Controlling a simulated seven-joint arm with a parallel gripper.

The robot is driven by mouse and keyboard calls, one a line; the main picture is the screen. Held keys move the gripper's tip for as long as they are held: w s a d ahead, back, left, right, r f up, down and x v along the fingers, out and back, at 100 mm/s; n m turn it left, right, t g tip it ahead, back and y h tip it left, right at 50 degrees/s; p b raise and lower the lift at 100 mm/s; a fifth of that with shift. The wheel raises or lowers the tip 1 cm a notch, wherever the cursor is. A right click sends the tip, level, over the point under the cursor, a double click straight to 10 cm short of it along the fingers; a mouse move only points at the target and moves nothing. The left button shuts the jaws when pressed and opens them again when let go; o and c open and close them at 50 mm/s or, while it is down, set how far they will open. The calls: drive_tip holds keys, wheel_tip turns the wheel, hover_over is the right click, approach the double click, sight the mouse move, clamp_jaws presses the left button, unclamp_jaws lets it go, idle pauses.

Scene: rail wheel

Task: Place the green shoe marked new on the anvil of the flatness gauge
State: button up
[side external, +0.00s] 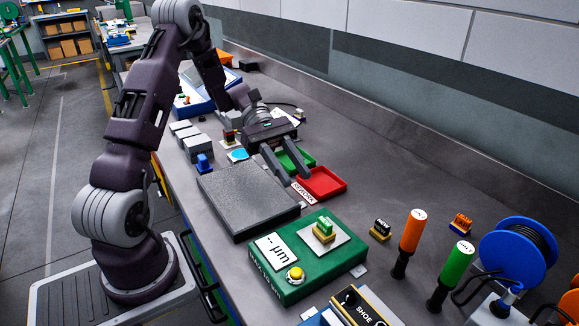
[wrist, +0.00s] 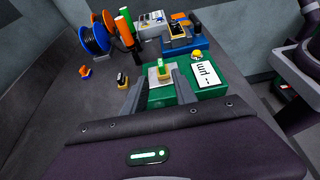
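A green-topped shoe with a yellow base (side external: 324,230) sits upright on the pale square anvil plate (side external: 341,238) of the green flatness gauge (side external: 290,293). The wrist view also shows the shoe (wrist: 161,69) on the plate. Its marking is too small to read. The gauge display (side external: 275,252) shows dashes before "µm", and a yellow button is below it. My gripper (side external: 296,180) is open and empty, with its fingers above the bench near the red tray. It is behind the gauge in the side view, apart from the shoe. In the wrist view the shoe shows between the fingertips, further off.
A black shoe (side external: 380,229) and an orange shoe (side external: 461,223) stand right of the gauge. Orange (side external: 411,232) and green (side external: 457,264) handled tools stand near a blue reel (side external: 517,252). A red tray (side external: 322,184), a green tray (side external: 297,158) and a grey slab (side external: 245,199) lie near my gripper.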

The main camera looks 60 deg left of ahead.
drive_tip(key=s+d+r+m+t+y, duration=0.2)
drive_tip(key=s+r+m+y, duration=0.3)
drive_tip(key=s+m, duration=0.4)
drive_tip(key=s+d+r+m+t+y, duration=0.3)
drive_tip(key=s+d+r+m+y, duration=0.2)
drive_tip(key=s+m+y, duration=0.3)
drive_tip(key=shift+s+d+r+m+t, duration=0.2)
drive_tip(key=shift+s+d+m+t, duration=0.1)
drive_tip(key=shift+s+m, duration=0.2)
drive_tip(key=shift+w, duration=0.1)
idle(0.7)
